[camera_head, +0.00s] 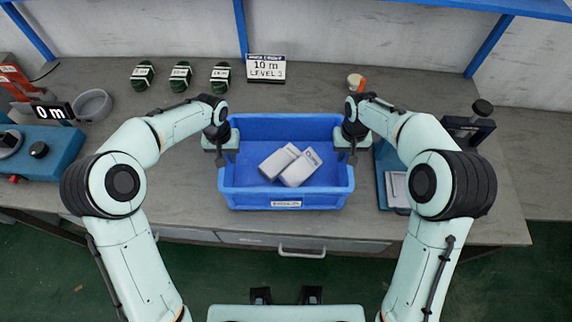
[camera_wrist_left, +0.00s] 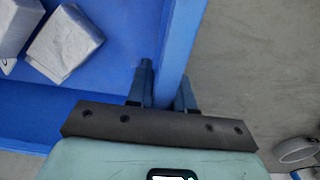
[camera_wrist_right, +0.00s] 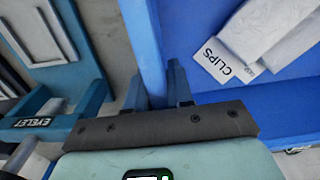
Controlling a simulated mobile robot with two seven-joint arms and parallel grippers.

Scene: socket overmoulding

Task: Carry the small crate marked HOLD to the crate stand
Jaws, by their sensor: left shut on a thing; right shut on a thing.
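The small blue crate (camera_head: 240,196) has a white label on its front wall that appears to read HOLD. It holds white packets (camera_head: 300,166), and one reads CLIPS in the right wrist view (camera_wrist_right: 225,62). My left gripper (camera_head: 226,152) is shut on the crate's left wall; its fingers straddle that wall in the left wrist view (camera_wrist_left: 168,85). My right gripper (camera_head: 350,150) is shut on the right wall, with its fingers on both sides of it in the right wrist view (camera_wrist_right: 158,85). The crate looks level over the bench's front part. I cannot make out the crate stand.
A blue device (camera_head: 45,150) stands at the left. A blue fixture (camera_head: 385,170) stands close to the crate's right. Bare bench lies behind the crate.

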